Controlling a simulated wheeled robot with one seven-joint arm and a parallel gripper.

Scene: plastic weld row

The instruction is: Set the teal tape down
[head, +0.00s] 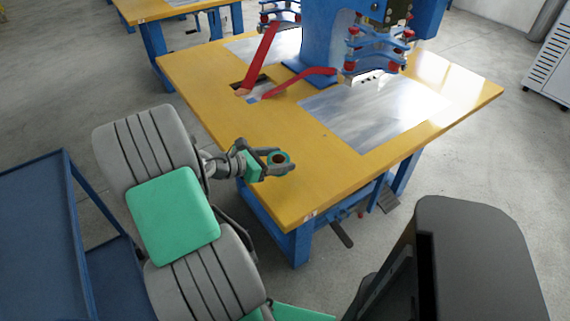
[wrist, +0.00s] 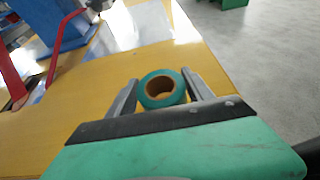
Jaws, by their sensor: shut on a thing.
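The teal tape (head: 279,159) is a small roll with a brown core. My gripper (head: 283,162) is shut on it, with a finger on either side. In the head view the roll shows at the near left part of the yellow table (head: 231,139). In the wrist view the tape (wrist: 161,89) sits between the two grey fingers, its core opening visible, with the table surface (wrist: 60,130) behind it. I cannot tell whether the roll touches the tabletop or is held just above it.
A blue welding machine (head: 330,40) with red arms (head: 262,55) stands at the back of the table. A shiny metal plate (head: 365,115) lies at the table's right. A blue cart (head: 40,205) is at the left. Yellow tabletop around the gripper is clear.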

